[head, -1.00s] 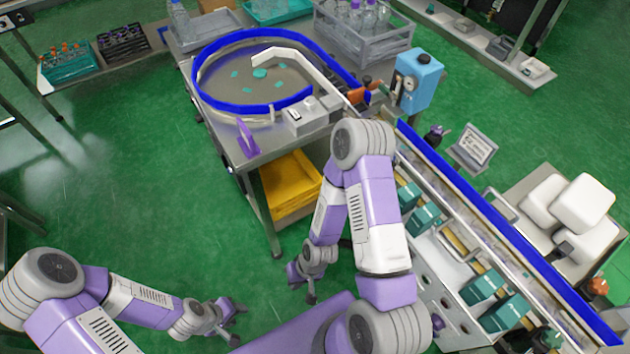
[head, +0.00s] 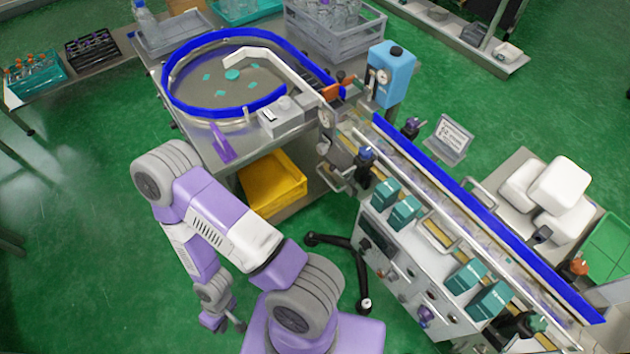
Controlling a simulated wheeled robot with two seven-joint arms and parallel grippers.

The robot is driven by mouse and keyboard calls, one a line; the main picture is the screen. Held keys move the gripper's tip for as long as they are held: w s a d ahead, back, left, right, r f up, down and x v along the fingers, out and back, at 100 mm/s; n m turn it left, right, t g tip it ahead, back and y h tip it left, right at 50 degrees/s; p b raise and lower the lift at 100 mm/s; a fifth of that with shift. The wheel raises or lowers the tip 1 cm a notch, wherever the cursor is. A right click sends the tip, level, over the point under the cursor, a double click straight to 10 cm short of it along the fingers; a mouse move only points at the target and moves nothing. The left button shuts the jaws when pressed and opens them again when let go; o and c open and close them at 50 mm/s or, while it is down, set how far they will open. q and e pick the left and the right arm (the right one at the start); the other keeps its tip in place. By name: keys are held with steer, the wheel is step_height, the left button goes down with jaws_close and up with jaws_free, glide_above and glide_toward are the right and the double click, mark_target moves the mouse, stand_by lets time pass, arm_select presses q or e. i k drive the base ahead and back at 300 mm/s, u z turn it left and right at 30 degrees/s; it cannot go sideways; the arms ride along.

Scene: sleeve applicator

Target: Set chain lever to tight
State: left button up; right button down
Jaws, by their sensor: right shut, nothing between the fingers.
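I cannot tell for certain which part is the chain lever. A purple lever (head: 222,143) sticks up at the front edge of the round-table bench, tilted to the left. Any tight marking is too small to read. My right gripper (head: 238,325) hangs low over the floor at lower left, shut and empty, well apart from both purple parts. My left gripper is out of view.
The rotary table (head: 185,103) with a blue rim stands at the back left. A yellow bin (head: 270,184) sits beneath its bench. A dark-footed stand leg (head: 330,241) reaches onto the floor before the machine. Green floor at left is clear.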

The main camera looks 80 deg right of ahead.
mark_target(332, 168)
steer(key=i, duration=1.5)
steer(key=z, duration=3.25)
steer(key=i, duration=0.5)
